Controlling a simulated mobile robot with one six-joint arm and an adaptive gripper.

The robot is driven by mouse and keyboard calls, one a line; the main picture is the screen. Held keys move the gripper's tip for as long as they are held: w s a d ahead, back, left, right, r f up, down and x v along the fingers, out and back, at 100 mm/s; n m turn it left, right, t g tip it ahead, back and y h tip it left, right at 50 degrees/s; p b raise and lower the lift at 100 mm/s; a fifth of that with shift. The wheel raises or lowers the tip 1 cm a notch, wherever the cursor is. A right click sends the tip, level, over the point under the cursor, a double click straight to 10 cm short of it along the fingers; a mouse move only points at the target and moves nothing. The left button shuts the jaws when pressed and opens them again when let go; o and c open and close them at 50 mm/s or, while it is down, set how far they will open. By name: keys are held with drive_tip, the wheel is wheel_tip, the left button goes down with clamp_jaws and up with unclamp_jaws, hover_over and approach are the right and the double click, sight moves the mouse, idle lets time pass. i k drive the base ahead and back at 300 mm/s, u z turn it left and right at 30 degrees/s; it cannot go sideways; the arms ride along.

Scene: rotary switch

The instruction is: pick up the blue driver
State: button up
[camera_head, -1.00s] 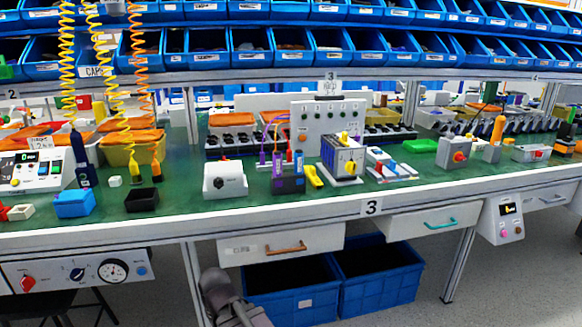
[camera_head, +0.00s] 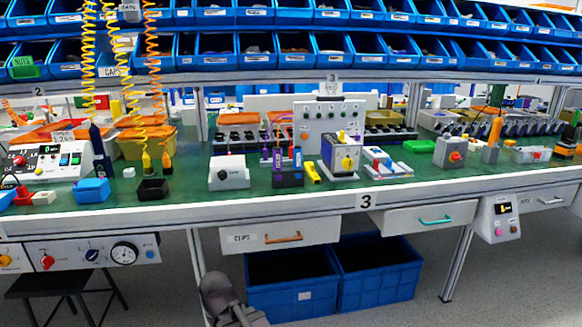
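The blue driver (camera_head: 98,142) is a dark blue, slim tool standing upright on the green bench top at the left. It is beside the white panel box with coloured buttons and behind a bright blue bin. Its lower end is close to the panel box, and I cannot tell how it is held up. A grey part of my arm (camera_head: 228,300) shows low in the picture, in front of the bench and below the bench top. My gripper is not in view, and nothing of mine is near the driver.
A blue bin (camera_head: 92,190) and a black bin (camera_head: 153,189) stand near the front edge by the driver. Blue shelf bins (camera_head: 217,45) overhang the bench. A dark stool (camera_head: 60,285) stands below left.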

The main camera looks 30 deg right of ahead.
sight(297, 150)
drive_tip(key=u, duration=0.2)
drive_tip(key=k, duration=0.4)
drive_tip(key=z, duration=1.05)
drive_tip(key=i, duration=0.5)
drive_tip(key=u, duration=0.1)
